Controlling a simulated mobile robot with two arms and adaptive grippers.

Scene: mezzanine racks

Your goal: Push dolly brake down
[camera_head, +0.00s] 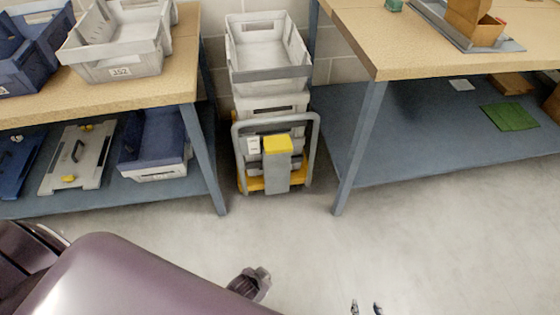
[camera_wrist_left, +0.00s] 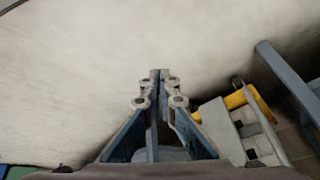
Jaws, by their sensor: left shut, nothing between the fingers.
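The dolly (camera_head: 243,184) stands on the floor between two workbenches, with a grey tubular handle frame, a yellow base and stacked grey totes. A yellow block on a grey upright plate (camera_head: 277,144) shows at its front; it looks like the brake, and I cannot tell whether it is up or down. My left gripper (camera_head: 262,277) is shut and empty, in front of the dolly and apart from it. In the left wrist view its fingertips (camera_wrist_left: 161,74) meet, with the dolly (camera_wrist_left: 236,98) to their right. My right gripper (camera_head: 366,308) has its fingertips apart at the bottom edge.
The left workbench (camera_head: 100,93) carries totes, with more totes and a grey lid on its lower shelf. The right workbench (camera_head: 400,60) has a lower shelf with a green sheet (camera_head: 510,116). The floor (camera_head: 400,240) in front is clear.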

